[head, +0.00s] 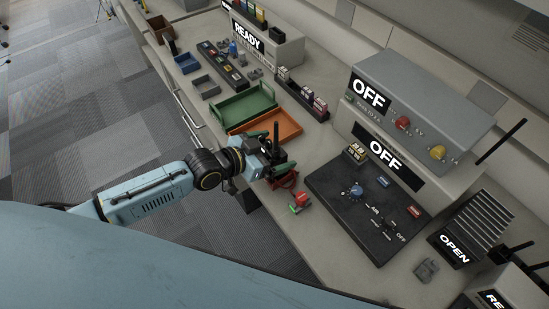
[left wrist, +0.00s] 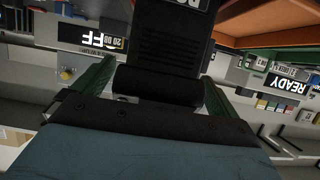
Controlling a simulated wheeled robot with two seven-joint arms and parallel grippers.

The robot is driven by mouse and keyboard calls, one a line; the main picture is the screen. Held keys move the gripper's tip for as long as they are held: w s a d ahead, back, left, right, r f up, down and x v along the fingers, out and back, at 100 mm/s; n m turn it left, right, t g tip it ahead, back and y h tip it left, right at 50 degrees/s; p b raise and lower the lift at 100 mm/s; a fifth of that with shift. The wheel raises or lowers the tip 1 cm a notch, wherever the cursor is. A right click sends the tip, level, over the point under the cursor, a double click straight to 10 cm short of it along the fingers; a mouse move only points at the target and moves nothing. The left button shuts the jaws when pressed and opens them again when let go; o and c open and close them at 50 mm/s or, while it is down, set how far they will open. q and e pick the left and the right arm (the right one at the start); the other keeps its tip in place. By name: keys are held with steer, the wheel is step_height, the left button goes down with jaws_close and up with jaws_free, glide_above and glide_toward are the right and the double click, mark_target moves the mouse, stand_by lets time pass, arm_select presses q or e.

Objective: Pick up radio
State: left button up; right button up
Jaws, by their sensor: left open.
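My left gripper (head: 281,172) reaches over the counter beside the orange tray, with its green fingers apart. In the left wrist view the green fingers of my left gripper (left wrist: 152,88) stand on either side of a black radio (left wrist: 172,42) with a ribbed face and a pale label at its top. The radio lies between the fingers; I cannot tell whether they touch it. In the head view the gripper hides most of it, and a dark upright antenna-like piece shows above the jaws. My right gripper is in neither view.
An orange tray (head: 296,131) and a green tray (head: 228,111) lie just behind the gripper. A red and green item (head: 299,201) lies in front. A black control panel (head: 335,202) and grey units marked OFF stand to the right. A rack marked OPEN (head: 452,252) stands at lower right.

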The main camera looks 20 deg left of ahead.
arm_select(q)
steer(key=shift+s+r, duration=0.1)
steer(key=shift+s, duration=0.05)
steer(key=shift+c, duration=0.9)
steer(key=c, duration=1.2)
steer(key=shift+o, duration=0.2)
steer(key=shift+r, duration=0.1)
